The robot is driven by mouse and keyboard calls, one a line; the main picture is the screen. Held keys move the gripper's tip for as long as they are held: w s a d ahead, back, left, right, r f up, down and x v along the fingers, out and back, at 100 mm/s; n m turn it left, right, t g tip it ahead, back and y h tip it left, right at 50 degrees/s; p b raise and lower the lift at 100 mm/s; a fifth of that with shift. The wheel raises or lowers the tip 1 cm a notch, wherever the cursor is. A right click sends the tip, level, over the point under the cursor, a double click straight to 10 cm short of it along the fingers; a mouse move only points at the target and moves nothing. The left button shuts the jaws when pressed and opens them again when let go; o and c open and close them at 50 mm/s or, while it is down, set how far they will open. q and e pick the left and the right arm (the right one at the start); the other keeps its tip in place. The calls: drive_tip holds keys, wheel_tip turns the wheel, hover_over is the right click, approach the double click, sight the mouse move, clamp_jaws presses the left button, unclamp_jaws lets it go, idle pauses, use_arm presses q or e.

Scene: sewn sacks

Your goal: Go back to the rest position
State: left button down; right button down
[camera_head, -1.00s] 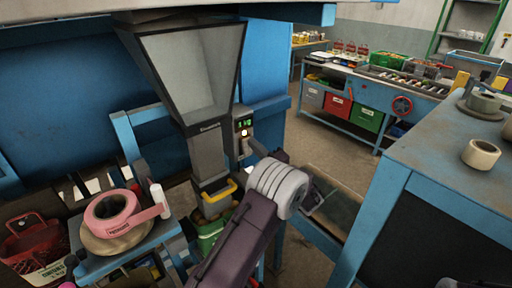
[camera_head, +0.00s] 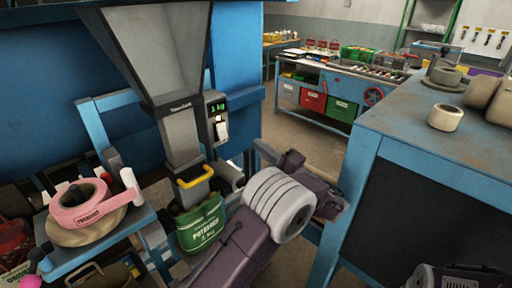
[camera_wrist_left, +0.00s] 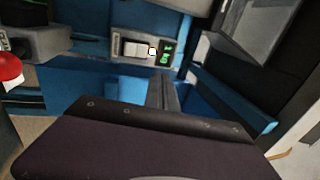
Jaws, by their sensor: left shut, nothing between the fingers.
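My left arm (camera_head: 250,245) comes up from the bottom of the head view, with a pale ringed joint; its wrist lies right of the filling machine. In the left wrist view my left gripper (camera_wrist_left: 162,92) is shut and empty, its narrow grey fingers near the middle. The fingers are hard to make out in the head view. My right gripper is not in sight.
A green potato sack (camera_head: 203,225) hangs below the spout under a yellow clamp (camera_head: 195,177). The machine's lit display (camera_head: 217,107) is above it; it also shows in the wrist view (camera_wrist_left: 167,52). A blue bench (camera_head: 400,130) stands right.

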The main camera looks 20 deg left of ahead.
use_arm(q)
drive_tip(key=s+a+f+g+h, duration=0.4)
drive_tip(key=s+f, duration=0.2)
drive_tip(key=f, duration=0.1)
drive_tip(key=s+a+f+g+h, duration=0.3)
drive_tip(key=s+a+f, duration=0.15)
drive_tip(key=f, duration=0.25)
drive_tip(key=s+d+f+n+g+h, duration=0.1)
drive_tip(key=s+d+f+g+h, duration=0.1)
drive_tip(key=s+d+f+h, duration=0.6)
drive_tip(key=s+d+f+n+t+h, duration=0.2)
drive_tip(key=s+d+n+h, duration=0.1)
drive_tip(key=s+d+h, duration=0.1)
drive_tip(key=shift+d+f+n, duration=0.25)
drive_tip(key=shift+d+n, duration=0.05)
drive_tip(key=shift+d, duration=0.15)
drive_tip(key=shift+a, duration=0.1)
